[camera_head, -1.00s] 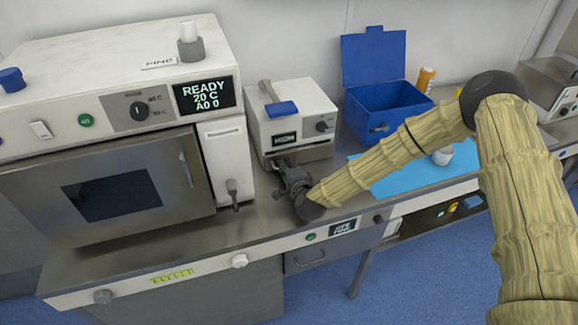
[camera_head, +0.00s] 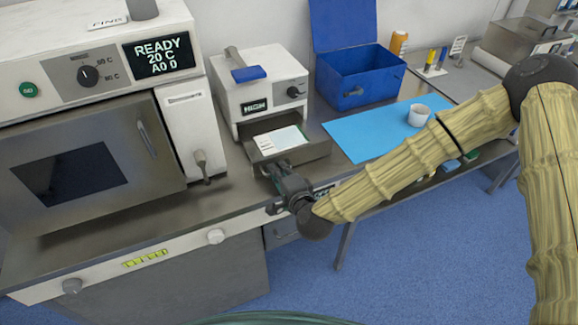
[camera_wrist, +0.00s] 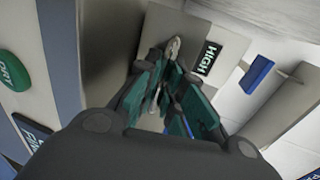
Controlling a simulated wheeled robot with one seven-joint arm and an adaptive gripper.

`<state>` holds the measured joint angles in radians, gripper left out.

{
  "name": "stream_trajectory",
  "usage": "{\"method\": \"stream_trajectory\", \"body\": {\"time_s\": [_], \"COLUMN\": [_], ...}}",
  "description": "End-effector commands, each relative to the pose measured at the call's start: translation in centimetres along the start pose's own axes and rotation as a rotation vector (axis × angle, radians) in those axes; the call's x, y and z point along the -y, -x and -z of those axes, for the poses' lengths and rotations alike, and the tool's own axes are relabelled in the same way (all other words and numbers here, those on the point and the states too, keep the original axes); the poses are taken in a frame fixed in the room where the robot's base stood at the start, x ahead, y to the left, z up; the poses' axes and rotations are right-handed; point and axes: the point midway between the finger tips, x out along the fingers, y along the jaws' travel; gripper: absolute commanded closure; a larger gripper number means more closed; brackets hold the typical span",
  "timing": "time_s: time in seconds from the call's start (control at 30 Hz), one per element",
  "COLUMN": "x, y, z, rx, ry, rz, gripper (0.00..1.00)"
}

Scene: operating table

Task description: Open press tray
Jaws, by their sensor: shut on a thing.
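The press (camera_head: 262,90) is a white box with a blue-ended lever (camera_head: 248,73) on top and a small display reading HIGH. Its grey tray (camera_head: 316,151) stands drawn out at the front, with a white and pale green sheet (camera_head: 280,139) lying in it. My gripper (camera_head: 277,172) is at the tray's front edge, shut on the tray handle, which the fingers mostly hide in the head view. In the wrist view the green-padded fingers (camera_wrist: 165,85) close around a metal handle (camera_wrist: 173,48) on the tray front.
A large white machine (camera_head: 60,110) with a steel door stands close on the left. An open blue box (camera_head: 360,88) and a blue mat (camera_head: 350,143) with a white cup (camera_head: 418,115) are on the right. Open floor lies in front of the counter.

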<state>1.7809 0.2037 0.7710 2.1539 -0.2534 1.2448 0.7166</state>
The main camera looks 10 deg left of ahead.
Motion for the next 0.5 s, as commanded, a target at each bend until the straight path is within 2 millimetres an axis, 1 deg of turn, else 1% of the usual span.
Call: {"method": "stream_trajectory", "body": {"time_s": [0.1, 0.4, 0.43, 0.5], "x": [-0.09, -0.07, -0.07, -0.06], "y": [0.17, 0.19, 0.20, 0.20], "z": [-0.42, -0.44, -0.44, -0.39], "rx": [0.007, 0.008, 0.008, 0.007], "ry": [0.001, 0.001, 0.001, 0.001], "rz": [-0.001, -0.001, -0.001, -0.001], "gripper": [1.00, 1.00, 0.87, 0.74]}}
